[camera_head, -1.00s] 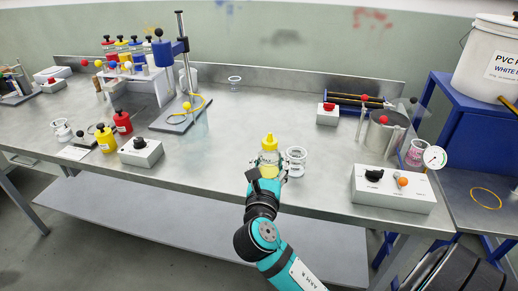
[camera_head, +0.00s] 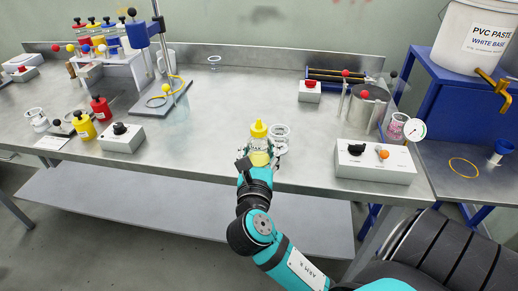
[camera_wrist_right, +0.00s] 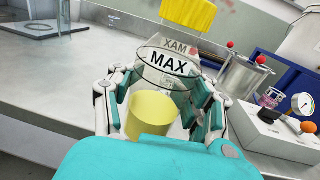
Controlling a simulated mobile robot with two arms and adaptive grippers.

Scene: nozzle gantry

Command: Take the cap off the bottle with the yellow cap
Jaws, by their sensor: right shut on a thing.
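The clear bottle (camera_head: 259,146) has a yellow cap (camera_head: 258,129) on its top and yellow liquid in its lower part. In the right wrist view it carries a black MAX mark, and the yellow liquid (camera_wrist_right: 152,115) shows between my fingers. Its cap (camera_wrist_right: 190,12) is cut by the top edge there. My right gripper (camera_head: 260,163) is shut on the bottle's body, below the cap, near the bench's front edge. The bottle's underside is hidden, so I cannot tell whether it touches the bench. My left gripper is out of view.
A clear beaker (camera_head: 281,132) stands close to the bottle's right. A white control box (camera_head: 375,163) with a black knob is further right. Another box (camera_head: 121,139) and red and yellow bottles stand left. The bench (camera_head: 215,115) is clear behind the bottle.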

